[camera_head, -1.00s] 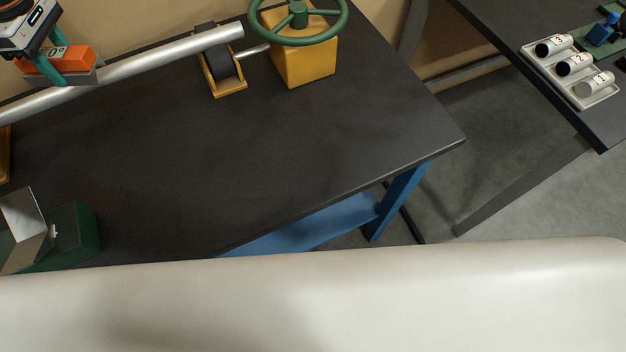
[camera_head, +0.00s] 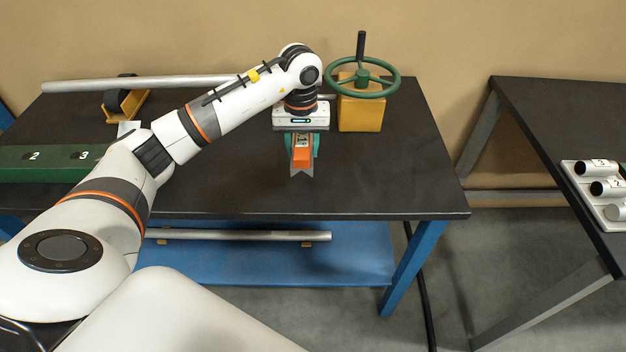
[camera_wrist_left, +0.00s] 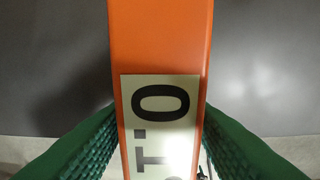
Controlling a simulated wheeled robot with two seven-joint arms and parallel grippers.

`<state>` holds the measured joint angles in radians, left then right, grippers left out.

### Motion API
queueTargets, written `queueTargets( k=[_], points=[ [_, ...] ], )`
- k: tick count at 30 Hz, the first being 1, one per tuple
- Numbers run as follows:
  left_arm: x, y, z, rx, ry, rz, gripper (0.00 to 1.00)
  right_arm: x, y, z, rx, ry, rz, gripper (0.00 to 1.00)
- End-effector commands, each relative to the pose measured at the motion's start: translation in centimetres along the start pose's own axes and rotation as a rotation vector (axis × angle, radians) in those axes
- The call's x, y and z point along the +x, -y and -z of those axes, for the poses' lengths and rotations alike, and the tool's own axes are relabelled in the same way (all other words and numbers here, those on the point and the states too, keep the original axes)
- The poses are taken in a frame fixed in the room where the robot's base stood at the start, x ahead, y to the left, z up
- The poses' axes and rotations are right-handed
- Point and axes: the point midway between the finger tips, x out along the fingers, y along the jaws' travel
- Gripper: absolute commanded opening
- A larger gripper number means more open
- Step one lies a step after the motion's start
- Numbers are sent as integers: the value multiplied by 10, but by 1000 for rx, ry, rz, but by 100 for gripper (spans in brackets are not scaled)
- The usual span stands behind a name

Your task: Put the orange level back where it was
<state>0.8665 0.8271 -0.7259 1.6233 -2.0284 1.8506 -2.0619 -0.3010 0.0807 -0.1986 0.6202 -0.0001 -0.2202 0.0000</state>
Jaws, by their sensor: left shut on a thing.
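The orange level (camera_head: 302,157), with a grey V-notched base, is held in my left gripper (camera_head: 303,148). The gripper's green fingers are shut on its two sides, and it hangs over the dark bench top, in front of the silver pipe (camera_head: 180,82). In the left wrist view, the level (camera_wrist_left: 160,40) runs between the two ribbed green fingers (camera_wrist_left: 160,140), with part of its pale number label showing. The wrist hides part of the pipe. My right gripper is not in view.
A yellow block with a green handwheel (camera_head: 362,112) stands right of the gripper. A yellow roller stand (camera_head: 125,104) is under the pipe at left. A green numbered block (camera_head: 50,165) lies front left. The bench (camera_head: 390,180) front right is clear. A second table (camera_head: 560,120) stands right.

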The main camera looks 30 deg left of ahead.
Motion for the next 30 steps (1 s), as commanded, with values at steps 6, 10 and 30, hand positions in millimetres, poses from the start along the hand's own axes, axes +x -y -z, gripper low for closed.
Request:
queueTargets(
  k=[6,10,30],
  points=[
    [35,0,1,-2,-3,-1,17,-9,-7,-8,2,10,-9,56],
    [44,0,0,-2,-1,0,17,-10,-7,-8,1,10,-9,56],
    [82,0,0,-2,1,-1,47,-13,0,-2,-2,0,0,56]
  ],
)
